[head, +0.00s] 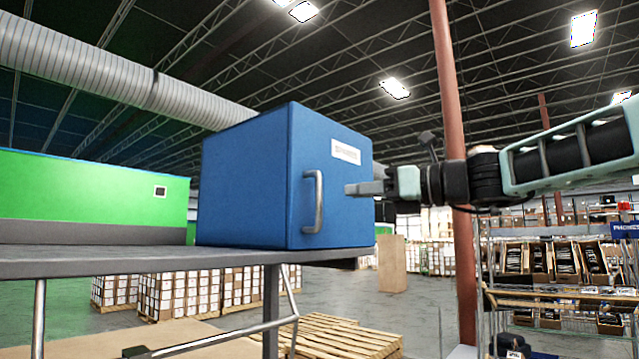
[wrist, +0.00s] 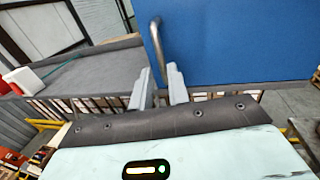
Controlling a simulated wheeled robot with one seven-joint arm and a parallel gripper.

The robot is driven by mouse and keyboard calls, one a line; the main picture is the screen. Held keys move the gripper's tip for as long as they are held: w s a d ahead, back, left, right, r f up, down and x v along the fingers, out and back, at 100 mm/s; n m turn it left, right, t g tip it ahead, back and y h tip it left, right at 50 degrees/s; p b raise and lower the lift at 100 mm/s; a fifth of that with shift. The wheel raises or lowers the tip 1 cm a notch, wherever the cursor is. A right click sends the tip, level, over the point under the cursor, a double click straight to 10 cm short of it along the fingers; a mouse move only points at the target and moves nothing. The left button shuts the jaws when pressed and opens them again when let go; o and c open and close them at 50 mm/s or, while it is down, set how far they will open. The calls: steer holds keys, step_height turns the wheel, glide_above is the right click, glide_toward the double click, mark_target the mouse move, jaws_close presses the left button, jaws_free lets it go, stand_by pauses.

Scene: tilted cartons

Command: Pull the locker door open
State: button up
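The blue locker (head: 245,180) stands on a grey table, and its door (head: 345,215) looks closed. A metal bar handle (head: 318,203) runs upright along the left part of the door. My gripper (head: 352,190) is in front of the door, to the right of the handle in the head view and apart from it. In the wrist view the two grey fingers (wrist: 159,74) are spread with nothing held. There the handle (wrist: 156,42) lies ahead, lined up with the gap between the fingertips, and the blue door (wrist: 240,45) fills the upper right. The handle's lower end is partly hidden by the fingers.
A white label (head: 346,151) is on the door. A reddish post (head: 456,150) and stocked shelves (head: 560,265) stand behind on the right. Pallets (head: 340,335) lie on the floor below.

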mark_target(319, 195)
steer(key=shift+p+x, duration=1.85)
steer(key=shift+x, duration=2.65)
steer(key=shift+s, duration=0.1)
jaws_close()
